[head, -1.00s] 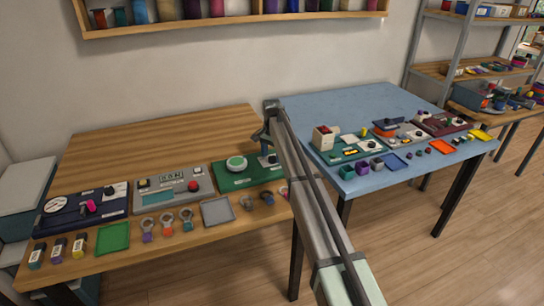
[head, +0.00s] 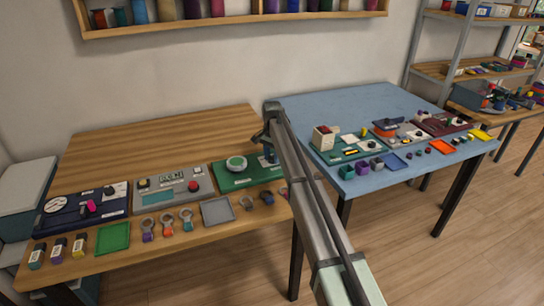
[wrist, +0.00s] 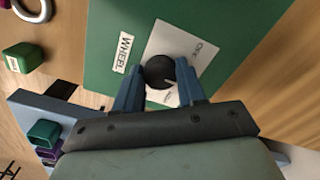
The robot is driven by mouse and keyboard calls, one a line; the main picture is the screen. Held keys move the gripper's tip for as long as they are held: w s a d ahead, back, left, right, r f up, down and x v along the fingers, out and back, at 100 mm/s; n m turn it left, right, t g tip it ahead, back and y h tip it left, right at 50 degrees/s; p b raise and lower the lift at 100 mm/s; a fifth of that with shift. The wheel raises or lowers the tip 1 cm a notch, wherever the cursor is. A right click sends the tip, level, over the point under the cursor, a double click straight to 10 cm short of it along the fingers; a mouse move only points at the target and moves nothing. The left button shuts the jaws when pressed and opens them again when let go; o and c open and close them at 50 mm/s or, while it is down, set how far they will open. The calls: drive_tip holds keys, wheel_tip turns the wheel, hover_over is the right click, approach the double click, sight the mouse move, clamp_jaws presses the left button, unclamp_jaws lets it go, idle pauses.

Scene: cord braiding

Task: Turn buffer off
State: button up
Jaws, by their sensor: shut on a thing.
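The green panel (wrist: 110,20) fills the top of the wrist view and lies at the right end of the wooden table in the head view (head: 228,180). On it is a round black knob (wrist: 158,70) with a pale pointer line, mounted on a white plate (wrist: 182,42). The plate has small lettering at two places, too small to read surely. A label reading WHEEL (wrist: 123,53) is beside the plate. My gripper (wrist: 160,77) is shut on the knob, one blue finger on each side. In the head view the knob is hard to make out beside my arm.
A grey panel with a red button (head: 193,186) and a dark blue panel (head: 60,214) lie further left. A grey tray (head: 216,211) and several small parts lie in front. The blue table (head: 330,103) is at right.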

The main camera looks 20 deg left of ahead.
idle(0.3)
drive_tip(key=n, duration=0.9)
drive_tip(key=shift+w+n, duration=0.1)
drive_tip(key=shift+n, duration=0.3)
idle(0.4)
drive_tip(key=o, duration=1)
drive_tip(key=shift+d, duration=0.1)
drive_tip(key=shift+o, duration=0.2)
drive_tip(key=shift+r, duration=0.1)
wheel_tip(320, 180, up, 14)
